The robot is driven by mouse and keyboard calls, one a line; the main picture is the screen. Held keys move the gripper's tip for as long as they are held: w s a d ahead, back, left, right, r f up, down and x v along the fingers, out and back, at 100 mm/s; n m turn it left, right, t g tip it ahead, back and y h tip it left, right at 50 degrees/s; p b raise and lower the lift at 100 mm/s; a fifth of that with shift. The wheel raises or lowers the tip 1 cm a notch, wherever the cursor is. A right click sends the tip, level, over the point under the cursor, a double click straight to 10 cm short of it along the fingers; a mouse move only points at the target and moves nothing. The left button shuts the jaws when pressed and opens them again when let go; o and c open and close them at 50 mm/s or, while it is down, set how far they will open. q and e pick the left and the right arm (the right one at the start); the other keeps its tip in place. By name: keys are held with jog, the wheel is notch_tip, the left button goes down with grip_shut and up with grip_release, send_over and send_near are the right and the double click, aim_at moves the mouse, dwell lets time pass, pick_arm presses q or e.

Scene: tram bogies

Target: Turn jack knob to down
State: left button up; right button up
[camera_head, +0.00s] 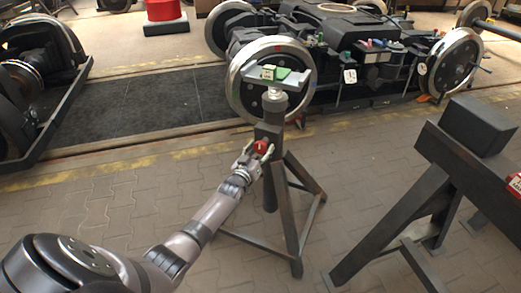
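The jack is a dark stand (284,205) with splayed legs on the paved floor. Its post carries a flat grey top plate (294,84) with a green piece on it. The red jack knob (261,147) is on the side of the post. My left gripper (258,151) is at the knob, with its fingers on either side of it. The view is too small to tell whether the fingers press on the knob. The knob's exact turn position cannot be read. My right gripper is not in view.
A wheeled bogie (350,50) stands close behind the jack. A dark trestle (430,190) with a block on top stands at the right. Another wheel frame (45,85) is at the left. Paved floor is clear left of the jack.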

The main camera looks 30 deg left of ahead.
pick_arm(q)
jog(key=shift+o, duration=0.6)
jog(key=shift+r, duration=0.1)
jog(key=s+d, duration=0.2)
jog(key=s, duration=0.9)
jog(key=shift+s, duration=0.4)
